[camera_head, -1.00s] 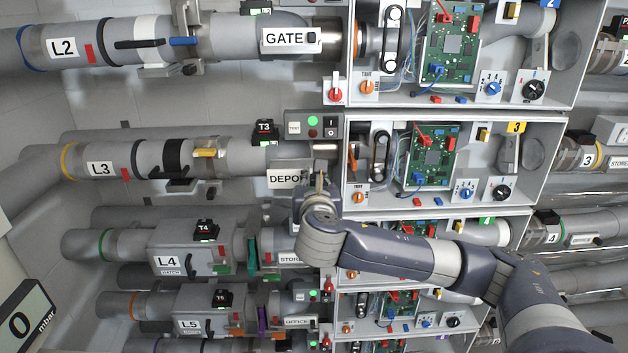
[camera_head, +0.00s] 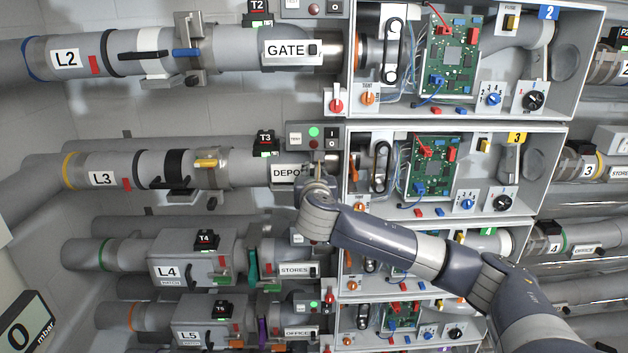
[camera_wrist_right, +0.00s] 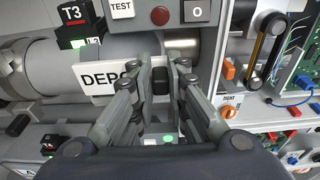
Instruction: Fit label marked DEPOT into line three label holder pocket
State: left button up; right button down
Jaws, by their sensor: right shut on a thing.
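The white DEPOT label (camera_head: 287,173) is in front of the right end of the line three pipe, below the T3 display. In the wrist view the DEPOT label (camera_wrist_right: 104,79) stands upright, its left part readable and its right end hidden behind the fingers. My right gripper (camera_head: 318,168) is shut on the label's right end. The fingers also show in the wrist view (camera_wrist_right: 160,72). The line three holder pocket is not clearly visible behind the label, and I cannot tell whether the label is inside it. My left gripper is not in view.
A control box with buttons (camera_head: 314,135) sits just above the label. The open line three cabinet (camera_head: 450,205) is close on the right, with an orange knob (camera_wrist_right: 228,112) near my fingers. The GATE label (camera_head: 284,49) sits on line two above, the STORES label (camera_head: 294,270) below.

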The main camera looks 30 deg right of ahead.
jog(key=x, duration=0.2)
jog(key=shift+w+d+r, duration=0.15)
jog(key=shift+w+d, duration=0.05)
jog(key=shift+w, duration=0.1)
jog(key=shift+f+b, duration=0.3)
jog(key=shift+f, duration=0.3)
jog(key=shift+s+f, duration=0.1)
jog(key=shift+f, duration=0.65)
jog(key=shift+a+f, duration=0.1)
jog(key=shift+f, duration=0.25)
jog(key=c, duration=1.5)
grip_release()
jog(key=v, duration=1.2)
